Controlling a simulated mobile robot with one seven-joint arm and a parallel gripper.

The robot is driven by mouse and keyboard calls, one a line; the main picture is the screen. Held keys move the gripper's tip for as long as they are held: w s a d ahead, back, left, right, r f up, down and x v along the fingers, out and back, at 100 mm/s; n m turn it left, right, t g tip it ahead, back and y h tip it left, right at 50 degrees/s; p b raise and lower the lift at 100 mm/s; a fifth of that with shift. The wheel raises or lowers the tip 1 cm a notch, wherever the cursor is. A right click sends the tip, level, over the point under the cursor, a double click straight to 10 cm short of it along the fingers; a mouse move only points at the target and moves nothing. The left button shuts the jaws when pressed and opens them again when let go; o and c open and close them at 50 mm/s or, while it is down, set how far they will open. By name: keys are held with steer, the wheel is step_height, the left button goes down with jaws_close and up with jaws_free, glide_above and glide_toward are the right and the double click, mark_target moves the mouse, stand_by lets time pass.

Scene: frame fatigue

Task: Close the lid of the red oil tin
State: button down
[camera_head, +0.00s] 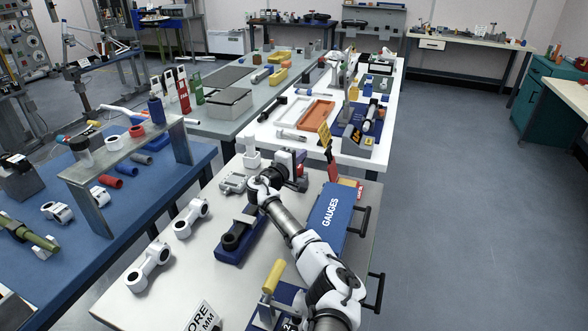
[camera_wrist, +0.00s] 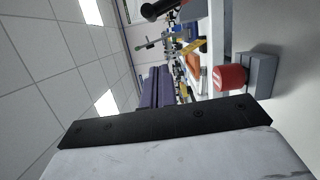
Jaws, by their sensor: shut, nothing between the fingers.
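No red oil tin shows clearly. In the head view a small red shape (camera_head: 350,187) lies behind the blue GAUGES box (camera_head: 335,212), mostly hidden. A narrow upright red piece (camera_head: 333,167) stands beside it; I cannot tell whether it is a lid. My gripper (camera_head: 290,157) is at the far end of the near grey table, left of these red shapes and apart from them. In the wrist view its purple fingers (camera_wrist: 158,87) are together and empty. A red cylinder on a grey block (camera_wrist: 231,78) shows right of the fingers in that view.
White ring-ended parts (camera_head: 190,217) and a blue tray with a dark ring (camera_head: 236,241) lie left of my arm. A yellow-handled tool (camera_head: 272,278) stands near the front. A white table (camera_head: 262,134) with an orange tray (camera_head: 317,113) lies beyond. The right floor is clear.

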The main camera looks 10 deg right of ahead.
mark_target(331, 165)
steer(key=d+p, duration=0.1)
steer(key=d, duration=0.4)
steer(key=shift+d+p, duration=0.35)
steer(key=shift+d, duration=0.1)
steer(key=shift+d, duration=0.1)
